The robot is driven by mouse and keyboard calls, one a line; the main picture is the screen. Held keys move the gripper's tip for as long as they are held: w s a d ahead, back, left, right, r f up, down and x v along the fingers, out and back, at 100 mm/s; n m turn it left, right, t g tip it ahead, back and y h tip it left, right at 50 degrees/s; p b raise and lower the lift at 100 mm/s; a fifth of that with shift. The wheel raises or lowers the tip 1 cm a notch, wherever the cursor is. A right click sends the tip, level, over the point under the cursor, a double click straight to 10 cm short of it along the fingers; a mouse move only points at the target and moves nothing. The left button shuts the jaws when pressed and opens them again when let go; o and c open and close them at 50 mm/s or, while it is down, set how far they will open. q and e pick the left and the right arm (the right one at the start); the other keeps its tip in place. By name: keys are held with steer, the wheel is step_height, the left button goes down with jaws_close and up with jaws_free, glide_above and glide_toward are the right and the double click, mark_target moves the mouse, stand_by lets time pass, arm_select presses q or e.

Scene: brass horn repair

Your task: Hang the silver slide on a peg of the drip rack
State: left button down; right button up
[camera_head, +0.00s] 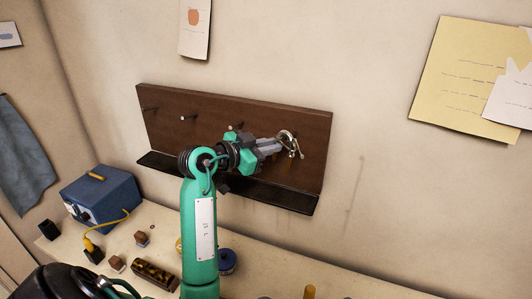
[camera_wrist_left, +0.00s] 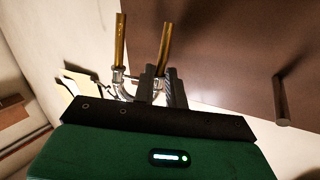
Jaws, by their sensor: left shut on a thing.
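My left gripper (camera_head: 278,144) is shut on the silver slide (camera_head: 291,137) in front of the right part of the drip rack (camera_head: 300,118). The rack is a dark brown wall board with a row of pegs (camera_head: 182,117) and a black ledge below. In the left wrist view, the slide (camera_wrist_left: 118,80) shows a silver bend and two brass-coloured tubes, beside my gripper fingers (camera_wrist_left: 160,86). One bare peg (camera_wrist_left: 281,100) stands out from the board at right there. I cannot tell whether the slide touches the board or a peg. My right gripper is not in view.
Below the rack is a pale bench (camera_head: 150,216) with a blue box (camera_head: 100,196), a patterned dark block (camera_head: 155,273), small brown blocks (camera_head: 141,238) and a round blue container (camera_head: 228,260). Papers (camera_head: 460,80) hang on the wall at right.

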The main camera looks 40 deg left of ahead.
arm_select(q)
steer(key=w, duration=0.3)
steer(key=w+a+f+b, duration=0.1)
steer(key=shift+w+f, duration=0.1)
steer(key=shift+w, duration=0.15)
stand_by(0.4)
steer(key=shift+f, duration=0.1)
stand_by(0.5)
steer(key=c, duration=1.3)
jaws_free()
steer(key=shift+c, duration=0.2)
